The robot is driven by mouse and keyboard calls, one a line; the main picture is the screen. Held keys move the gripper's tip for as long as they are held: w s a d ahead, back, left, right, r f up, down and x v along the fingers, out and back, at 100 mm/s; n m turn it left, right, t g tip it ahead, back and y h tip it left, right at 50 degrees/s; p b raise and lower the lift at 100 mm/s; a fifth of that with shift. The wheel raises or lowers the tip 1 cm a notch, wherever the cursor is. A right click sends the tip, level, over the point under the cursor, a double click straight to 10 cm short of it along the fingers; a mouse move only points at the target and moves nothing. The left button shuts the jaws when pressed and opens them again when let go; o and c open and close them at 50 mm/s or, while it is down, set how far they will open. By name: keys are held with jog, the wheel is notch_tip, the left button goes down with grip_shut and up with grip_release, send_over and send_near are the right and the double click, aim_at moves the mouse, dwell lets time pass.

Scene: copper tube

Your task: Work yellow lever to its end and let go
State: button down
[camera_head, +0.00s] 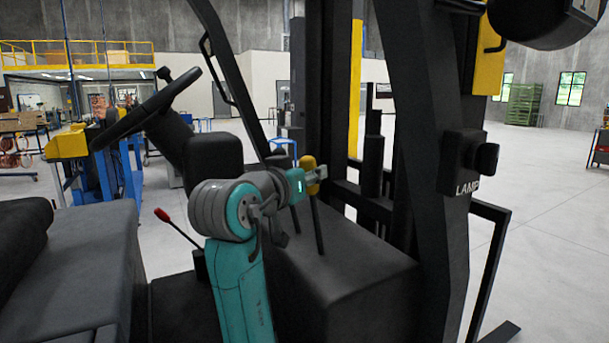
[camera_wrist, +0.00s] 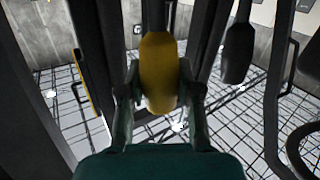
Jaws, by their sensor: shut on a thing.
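The yellow lever (camera_head: 309,172) has a rounded yellow knob on a thin black stem that rises from the dark console. In the wrist view its yellow knob (camera_wrist: 159,72) stands between my two fingers. My gripper (camera_head: 316,175) is at the knob from the right side of my arm's end in the head view. In the wrist view my gripper (camera_wrist: 160,97) is shut on the knob, one finger on each side. The finger contacts are partly dark in shadow. The lower stem stays visible in the head view.
A black-knobbed lever (camera_wrist: 238,50) stands to the right in the wrist view. A red-knobbed lever (camera_head: 163,215) is left of my arm. The steering wheel (camera_head: 146,108), dark mast (camera_head: 425,130) and console (camera_head: 345,265) surround the arm closely.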

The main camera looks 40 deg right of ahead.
jog(key=d+y, duration=0.1)
jog(key=d, duration=0.1)
jog(key=s+d+m+y, duration=0.1)
jog(key=shift+d+r, duration=0.15)
jog(key=shift+d, duration=0.25)
jog(key=c, duration=0.8)
grip_release()
jog(key=shift+o, duration=0.2)
jog(key=v, duration=1.2)
